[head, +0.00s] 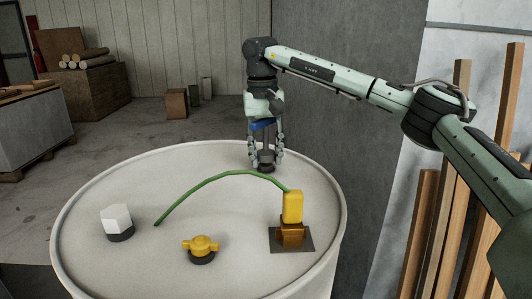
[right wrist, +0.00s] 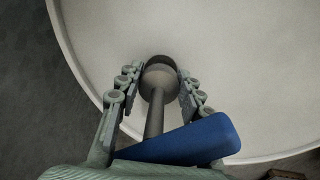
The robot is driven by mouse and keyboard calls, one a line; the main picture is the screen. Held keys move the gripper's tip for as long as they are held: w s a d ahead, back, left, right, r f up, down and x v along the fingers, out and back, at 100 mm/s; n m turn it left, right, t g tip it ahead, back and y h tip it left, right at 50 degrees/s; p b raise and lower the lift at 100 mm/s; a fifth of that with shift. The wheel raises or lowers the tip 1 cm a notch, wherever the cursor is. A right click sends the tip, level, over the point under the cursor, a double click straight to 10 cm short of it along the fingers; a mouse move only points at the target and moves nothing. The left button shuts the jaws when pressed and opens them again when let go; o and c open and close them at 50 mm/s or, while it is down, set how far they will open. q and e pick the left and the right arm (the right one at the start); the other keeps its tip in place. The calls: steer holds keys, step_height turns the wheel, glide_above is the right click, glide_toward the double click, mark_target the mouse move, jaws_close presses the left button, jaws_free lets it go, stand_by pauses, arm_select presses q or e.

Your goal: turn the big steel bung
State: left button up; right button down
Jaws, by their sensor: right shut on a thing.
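A grey steel piece, which I take to be the big steel bung (head: 266,159), stands near the far edge of a round pale drum top (head: 230,190). In the right wrist view it shows as a grey stem with a rounded end (right wrist: 158,81) over a dark ring. A blue bar (right wrist: 190,139) lies across its near end; I cannot tell whether it is part of the same piece. My right gripper (head: 265,156) points down, its fingers on both sides of the grey piece, shut on it. The contact is partly hidden. My left gripper is not in view.
On the drum top are a white faceted cap (head: 116,218) on a dark base, a yellow winged knob (head: 201,244), and a yellow block (head: 293,207) on a dark plate. A green curved strip (head: 203,182) runs between them. A grey wall (head: 330,110) stands behind, with timber planks (head: 427,220) at right.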

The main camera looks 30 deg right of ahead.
steer(key=shift+f, duration=0.6)
stand_by(0.8)
steer(key=shift+r, duration=0.35)
steer(key=shift+f, duration=0.65)
stand_by(1.3)
steer(key=shift+r, duration=0.15)
steer(key=shift+r, duration=0.35)
stand_by(0.5)
steer(key=shift+f, duration=0.35)
stand_by(1.0)
steer(key=shift+r, duration=0.4)
stand_by(1.5)
